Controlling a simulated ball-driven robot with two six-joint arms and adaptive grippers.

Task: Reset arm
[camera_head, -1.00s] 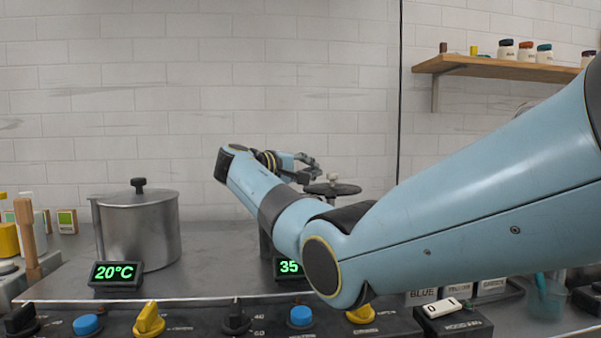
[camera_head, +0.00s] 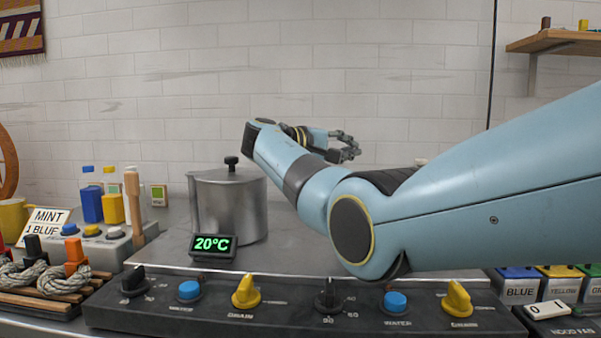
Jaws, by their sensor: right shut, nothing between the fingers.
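My right arm reaches in from the right, in blue, and bends at the elbow over the control panel. My right gripper (camera_head: 346,147) is at its far end, above the back of the counter and to the right of the steel pot (camera_head: 230,205). Its fingers are shut and hold nothing. It is clear of the pot. My left gripper is not in view.
A control panel (camera_head: 285,322) with several knobs runs along the front. A display (camera_head: 213,247) reads 20°C. Grey skeins (camera_head: 52,279) lie on a wooden rack at left, near a MINT card (camera_head: 45,222). Labelled boxes (camera_head: 519,287) stand at right. A shelf (camera_head: 560,41) hangs upper right.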

